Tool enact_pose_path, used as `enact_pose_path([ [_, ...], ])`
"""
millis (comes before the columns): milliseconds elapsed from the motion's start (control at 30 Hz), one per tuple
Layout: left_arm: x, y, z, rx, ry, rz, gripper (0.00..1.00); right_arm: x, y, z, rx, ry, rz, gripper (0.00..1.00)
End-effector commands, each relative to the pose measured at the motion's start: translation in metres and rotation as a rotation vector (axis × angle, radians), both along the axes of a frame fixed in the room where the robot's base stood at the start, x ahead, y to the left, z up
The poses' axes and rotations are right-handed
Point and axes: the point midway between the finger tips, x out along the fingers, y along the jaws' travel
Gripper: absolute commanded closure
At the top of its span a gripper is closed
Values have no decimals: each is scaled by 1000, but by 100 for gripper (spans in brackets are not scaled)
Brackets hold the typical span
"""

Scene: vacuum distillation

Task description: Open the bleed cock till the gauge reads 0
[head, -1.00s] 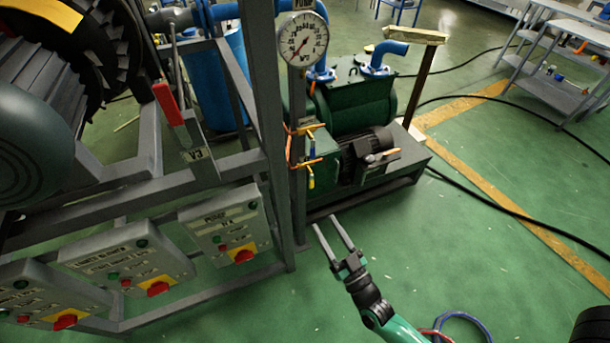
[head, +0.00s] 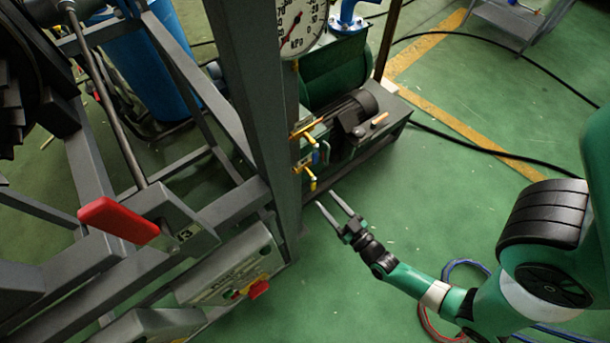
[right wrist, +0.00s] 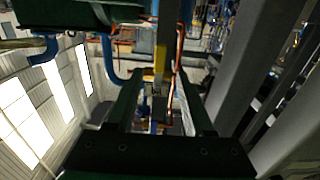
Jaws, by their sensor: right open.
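The round white gauge (head: 303,22) is on the grey post, partly cut off by the top edge. Its red needle points to the lower left; I cannot read the value. Below it on the post are two small cocks with yellow parts, an upper one (head: 308,128) and a lower one (head: 311,180). I cannot tell which is the bleed cock. My right gripper (head: 327,198) is open and empty, just below and right of the lower cock, apart from it in the head view. In the right wrist view, a yellow part (right wrist: 160,62) shows beyond the open fingers (right wrist: 157,88). My left gripper is not in view.
The grey frame post (head: 245,90) stands just left of the cocks. A green pump with a dark motor (head: 352,112) sits behind them. A red-handled lever (head: 118,220) and control boxes are at lower left. The green floor right of the gripper is mostly clear, with hoses lying on it.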

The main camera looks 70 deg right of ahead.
Motion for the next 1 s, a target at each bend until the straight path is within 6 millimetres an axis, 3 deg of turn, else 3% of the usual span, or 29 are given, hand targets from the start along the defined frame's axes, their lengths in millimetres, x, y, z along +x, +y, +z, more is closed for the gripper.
enact_pose_path([
  [400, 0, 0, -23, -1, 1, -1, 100, 74, -46, -2, -2, -3, -2, 48],
  [567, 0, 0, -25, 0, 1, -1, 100, 85, -52, 0, -2, -1, -2, 48],
  [800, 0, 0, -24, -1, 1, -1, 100, 86, -53, 0, -1, 0, -2, 48],
  [1000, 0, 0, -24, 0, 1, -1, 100, 86, -53, 0, -1, 0, -1, 82],
])
